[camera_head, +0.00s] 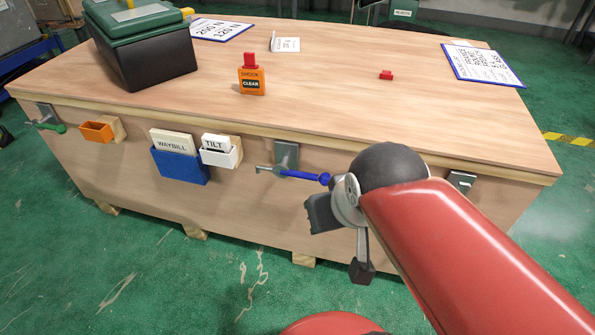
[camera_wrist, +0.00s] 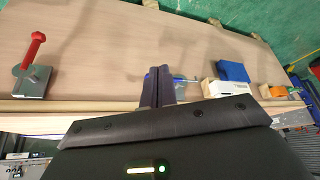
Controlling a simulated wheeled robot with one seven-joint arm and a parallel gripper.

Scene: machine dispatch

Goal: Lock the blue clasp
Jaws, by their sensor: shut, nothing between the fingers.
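The blue clasp (camera_head: 300,175) is on the front face of the wooden crate (camera_head: 230,225). Its grey plate (camera_head: 286,155) is fixed below the lid edge. A grey hook reaches left and the blue handle points right, roughly level, ending beside my wrist in the head view. In the wrist view a little of the blue clasp (camera_wrist: 149,77) shows behind my gripper (camera_wrist: 158,72), whose fingers are together and empty. The fingers hide most of the handle there, so I cannot tell whether they touch it.
A red-handled clasp (camera_wrist: 35,50) is at the left in the wrist view. A green-handled clasp (camera_head: 50,126), an orange holder (camera_head: 97,132), a blue waybill pocket (camera_head: 180,167) and a white tilt pocket (camera_head: 222,155) line the crate front. A dark case (camera_head: 145,55) stands on top.

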